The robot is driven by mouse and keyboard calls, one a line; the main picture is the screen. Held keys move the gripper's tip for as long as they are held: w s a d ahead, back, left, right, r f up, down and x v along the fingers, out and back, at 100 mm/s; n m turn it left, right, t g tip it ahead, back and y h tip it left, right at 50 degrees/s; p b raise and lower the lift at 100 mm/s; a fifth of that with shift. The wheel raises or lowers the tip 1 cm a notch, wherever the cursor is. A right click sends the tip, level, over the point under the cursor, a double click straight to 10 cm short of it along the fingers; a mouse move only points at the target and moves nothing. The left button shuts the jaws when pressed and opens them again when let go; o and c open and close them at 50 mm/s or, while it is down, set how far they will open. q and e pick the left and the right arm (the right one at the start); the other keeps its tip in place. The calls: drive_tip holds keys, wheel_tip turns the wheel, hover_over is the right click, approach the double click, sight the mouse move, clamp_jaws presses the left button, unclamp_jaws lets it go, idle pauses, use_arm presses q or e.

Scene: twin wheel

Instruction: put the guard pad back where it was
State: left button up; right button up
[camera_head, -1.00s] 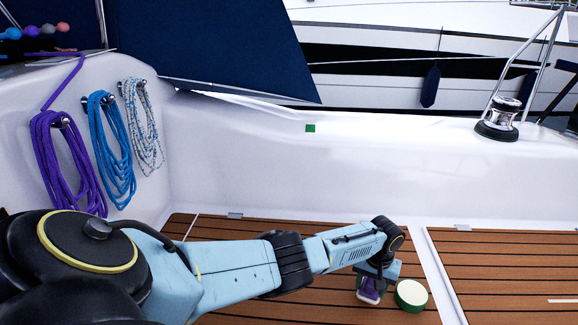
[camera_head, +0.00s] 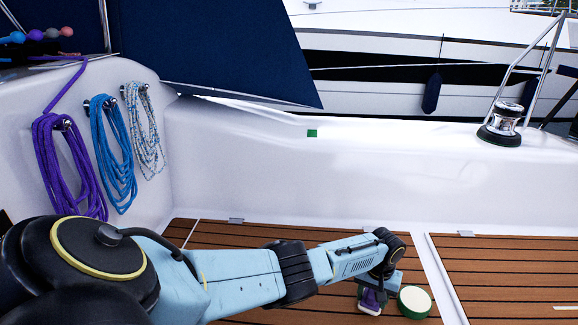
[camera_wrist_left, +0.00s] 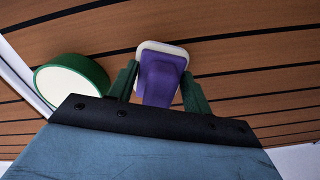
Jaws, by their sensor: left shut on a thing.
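A purple block with a white base, which I take for the guard pad (camera_wrist_left: 161,76), is between the dark green fingers of my left gripper (camera_wrist_left: 160,90) in the left wrist view. The gripper is shut on it, low over the teak deck. Whether the white base touches the deck I cannot tell. In the head view the pad (camera_head: 370,301) shows below my left wrist, partly hidden by the gripper (camera_head: 373,290). My right gripper is not in view.
A green round thing with a cream top (camera_head: 414,300) stands on the deck close right of the pad. A small green square (camera_head: 312,133) is on the white coaming. A winch (camera_head: 500,124) stands at right. Coiled ropes (camera_head: 112,155) hang at left. The deck (camera_head: 500,270) at right is clear.

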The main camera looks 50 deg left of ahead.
use_arm(q)
drive_tip(key=shift+f, duration=0.35)
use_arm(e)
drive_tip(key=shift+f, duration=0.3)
use_arm(q)
drive_tip(key=o, duration=1.4)
